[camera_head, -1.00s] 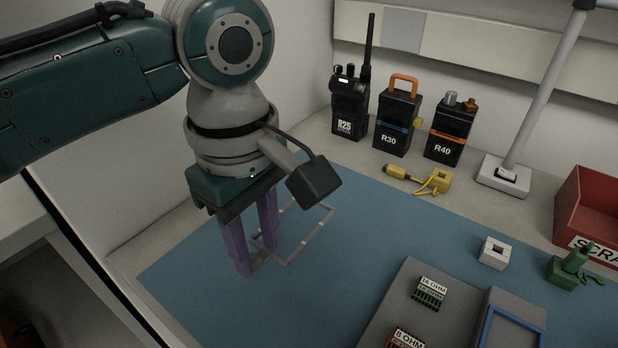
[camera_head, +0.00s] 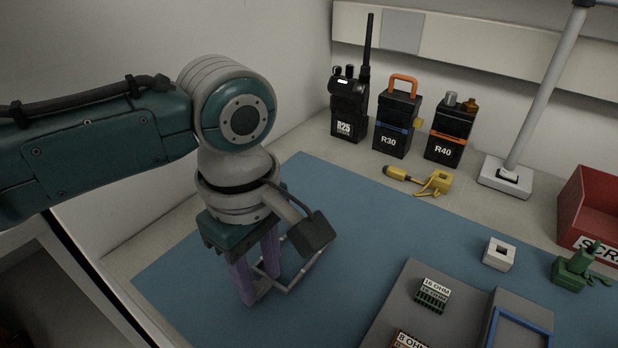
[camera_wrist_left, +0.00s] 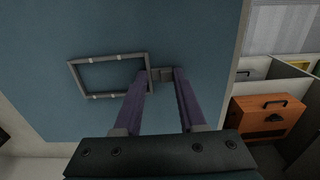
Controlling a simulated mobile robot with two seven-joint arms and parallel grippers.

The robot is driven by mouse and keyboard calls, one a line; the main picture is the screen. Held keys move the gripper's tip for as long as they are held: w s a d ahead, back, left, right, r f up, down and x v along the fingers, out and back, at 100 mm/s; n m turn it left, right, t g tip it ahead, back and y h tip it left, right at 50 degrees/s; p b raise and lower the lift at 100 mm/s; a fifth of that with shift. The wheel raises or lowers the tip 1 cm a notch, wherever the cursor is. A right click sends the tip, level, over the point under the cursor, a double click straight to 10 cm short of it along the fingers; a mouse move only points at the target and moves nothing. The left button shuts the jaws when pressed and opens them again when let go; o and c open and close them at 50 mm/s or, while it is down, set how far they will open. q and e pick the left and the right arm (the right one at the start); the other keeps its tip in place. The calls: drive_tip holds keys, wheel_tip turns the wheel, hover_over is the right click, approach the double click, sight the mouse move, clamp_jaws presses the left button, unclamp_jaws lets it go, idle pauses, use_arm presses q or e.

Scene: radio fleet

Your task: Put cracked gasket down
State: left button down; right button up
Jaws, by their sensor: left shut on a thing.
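The cracked gasket (camera_head: 305,272) is a thin grey rectangular frame over the left part of the blue mat (camera_head: 215,315). My left gripper (camera_head: 260,289), with purple fingers pointing down, is shut on a small tab at one side of it. In the left wrist view the gasket (camera_wrist_left: 73,79) extends left from the fingers (camera_wrist_left: 161,75), roughly flat over the mat. I cannot tell whether it touches the mat. The crack cannot be made out. The wrist hides part of the frame in the head view. My right gripper is not in view.
Radios R25 (camera_head: 348,108), R30 (camera_head: 396,125) and R40 (camera_head: 449,133) stand at the back. A yellow tool (camera_head: 432,184), a grey tray (camera_head: 400,300), a white block (camera_head: 499,254), a green part (camera_head: 574,270) and a red scrap bin (camera_head: 590,210) lie rightward. The mat's middle is clear.

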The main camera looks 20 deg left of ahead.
use_arm(q)
drive_tip(key=shift+c, duration=2.4)
unclamp_jaws()
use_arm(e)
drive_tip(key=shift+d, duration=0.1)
use_arm(q)
wheel_tip(320, 180, up, 13)
drive_tip(key=p, duration=0.4)
drive_tip(key=s+d+f+m+t+h, duration=0.25)
drive_tip(key=s+f+m, duration=0.25)
drive_tip(key=s+m, duration=0.4)
drive_tip(key=s+a+m+t+y, duration=0.1)
drive_tip(key=s+a+m+y, duration=0.1)
drive_tip(key=s+a+m, duration=0.5)
drive_tip(key=shift+a+r, duration=0.3)
drive_tip(key=shift+a, duration=0.15)
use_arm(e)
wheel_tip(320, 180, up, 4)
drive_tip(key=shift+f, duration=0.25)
use_arm(q)
drive_tip(key=shift+s, duration=0.1)
